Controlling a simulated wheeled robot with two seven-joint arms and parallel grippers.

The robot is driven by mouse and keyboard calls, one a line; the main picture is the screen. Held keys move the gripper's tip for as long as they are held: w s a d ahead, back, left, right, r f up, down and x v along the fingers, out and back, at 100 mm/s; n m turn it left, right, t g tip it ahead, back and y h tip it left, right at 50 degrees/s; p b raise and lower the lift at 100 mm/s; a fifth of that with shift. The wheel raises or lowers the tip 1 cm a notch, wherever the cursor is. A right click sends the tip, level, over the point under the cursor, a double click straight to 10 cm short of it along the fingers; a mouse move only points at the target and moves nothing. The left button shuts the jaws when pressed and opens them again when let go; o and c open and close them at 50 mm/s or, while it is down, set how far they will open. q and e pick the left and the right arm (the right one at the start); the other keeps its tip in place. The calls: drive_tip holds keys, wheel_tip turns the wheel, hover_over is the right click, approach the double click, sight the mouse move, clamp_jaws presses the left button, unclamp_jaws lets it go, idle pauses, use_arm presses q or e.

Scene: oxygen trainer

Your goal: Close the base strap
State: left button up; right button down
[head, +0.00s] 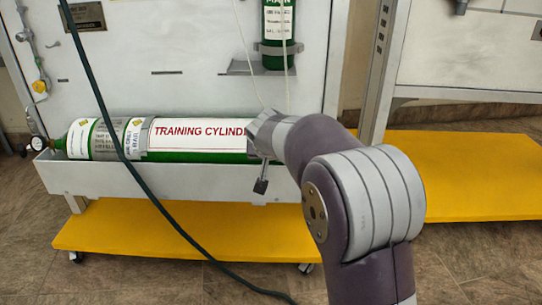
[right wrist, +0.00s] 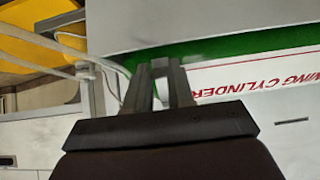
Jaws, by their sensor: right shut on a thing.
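A green training cylinder (head: 195,157) with white labels lies in a grey tray (head: 170,182) on the base; it also shows in the right wrist view (right wrist: 245,41). A grey band (head: 136,138) goes around it near its left end. My right gripper (head: 262,130) is at the cylinder's right part and hides that end. In the right wrist view its two fingers (right wrist: 161,72) are close together against the cylinder's edge. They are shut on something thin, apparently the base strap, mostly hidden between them. A small dark lever-like part (head: 261,185) hangs below the gripper. My left gripper is out of view.
A dark hose (head: 97,95) crosses in front of the cylinder and tray. Thin pale cords (head: 243,45) hang above the gripper. A green upright cylinder (head: 277,52) sits on the panel. The yellow base (head: 140,230) extends below the tray.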

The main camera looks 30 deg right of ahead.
drive_tip(key=shift+s+a+f, duration=0.1)
drive_tip(key=shift+s+f, duration=0.15)
drive_tip(key=shift+f, duration=0.6)
drive_tip(key=c, duration=1)
unclamp_jaws()
drive_tip(key=shift+w, duration=0.1)
drive_tip(key=shift+o, duration=0.2)
drive_tip(key=shift+r, duration=0.2)
drive_tip(key=p+v, duration=0.5)
drive_tip(key=v, duration=0.7)
drive_tip(key=shift+r+p, duration=0.25)
drive_tip(key=shift+p, duration=0.05)
drive_tip(key=shift+a, duration=0.1)
